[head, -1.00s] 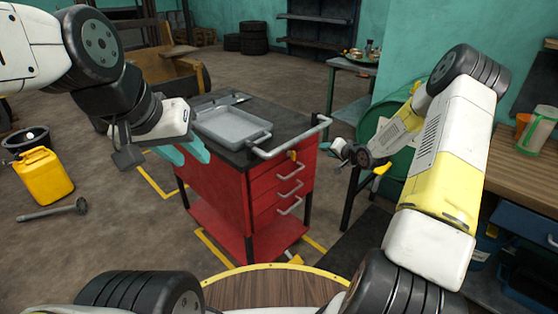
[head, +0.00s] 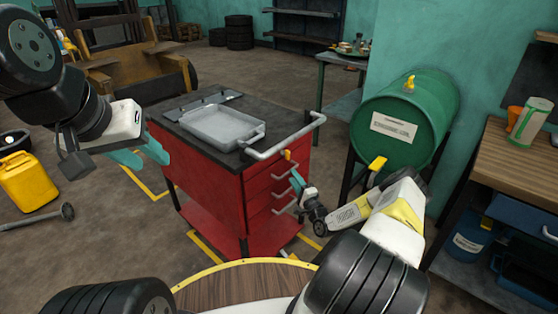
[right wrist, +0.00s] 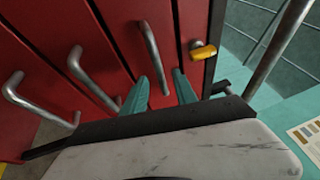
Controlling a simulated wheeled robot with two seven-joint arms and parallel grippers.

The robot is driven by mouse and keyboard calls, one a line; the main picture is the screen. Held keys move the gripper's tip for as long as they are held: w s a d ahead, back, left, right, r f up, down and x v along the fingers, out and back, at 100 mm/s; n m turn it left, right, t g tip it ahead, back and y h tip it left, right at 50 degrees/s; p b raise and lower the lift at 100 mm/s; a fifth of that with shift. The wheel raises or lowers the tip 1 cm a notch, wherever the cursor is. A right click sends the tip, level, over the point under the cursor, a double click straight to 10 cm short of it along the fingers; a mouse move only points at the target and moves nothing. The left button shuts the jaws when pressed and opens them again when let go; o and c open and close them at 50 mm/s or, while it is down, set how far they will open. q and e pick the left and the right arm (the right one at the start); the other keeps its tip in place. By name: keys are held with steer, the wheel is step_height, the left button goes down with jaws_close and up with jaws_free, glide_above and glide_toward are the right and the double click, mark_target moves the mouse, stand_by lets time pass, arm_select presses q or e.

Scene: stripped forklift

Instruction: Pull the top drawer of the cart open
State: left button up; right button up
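The red cart (head: 208,160) stands in the middle of the head view, with drawer fronts on its right side. The top drawer (right wrist: 120,25) looks shut in the right wrist view. Its grey bar handle (right wrist: 152,52) is the one nearest the yellow latch (right wrist: 203,51). My right gripper (right wrist: 160,87) is open, its teal fingers on either side of the handle's near end; whether they touch it I cannot tell. It also shows at the drawer fronts in the head view (head: 298,181). My left gripper (head: 141,156) is open and empty, left of the cart.
A grey tray (head: 222,140) lies on the cart top, beside the push bar (head: 290,142). A yellow can (head: 25,182) and a hammer (head: 45,218) are at the left.

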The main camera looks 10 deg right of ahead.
steer(key=shift+x, duration=2.35)
steer(key=shift+c, duration=0.4)
jaws_close()
